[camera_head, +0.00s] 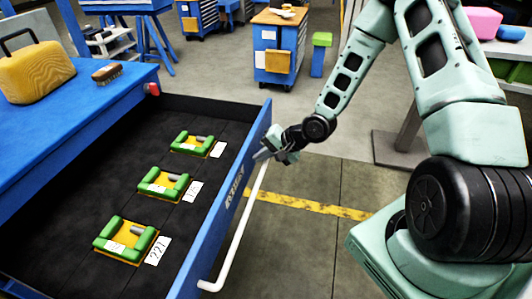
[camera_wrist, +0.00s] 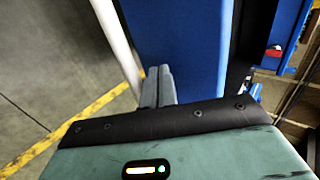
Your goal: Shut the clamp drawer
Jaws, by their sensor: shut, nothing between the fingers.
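The clamp drawer (camera_head: 218,215) is pulled out of the blue workbench (camera_head: 100,92). Its dark-lined floor holds 3 green clamps on yellow pads, the middle one (camera_head: 163,184) among them, each beside a white tag. A long white handle bar (camera_head: 238,230) runs along the outside of the blue front panel. My gripper (camera_head: 262,154) is at the far end of the front panel, near the handle's far end. In the wrist view, the shut fingers (camera_wrist: 158,87) lie close against the blue panel (camera_wrist: 180,45), beside the white bar (camera_wrist: 117,45). Whether they touch is unclear.
A yellow case (camera_head: 35,72) and a brush (camera_head: 107,73) rest on the bench top. The floor right of the drawer is open, with a yellow line (camera_head: 310,205).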

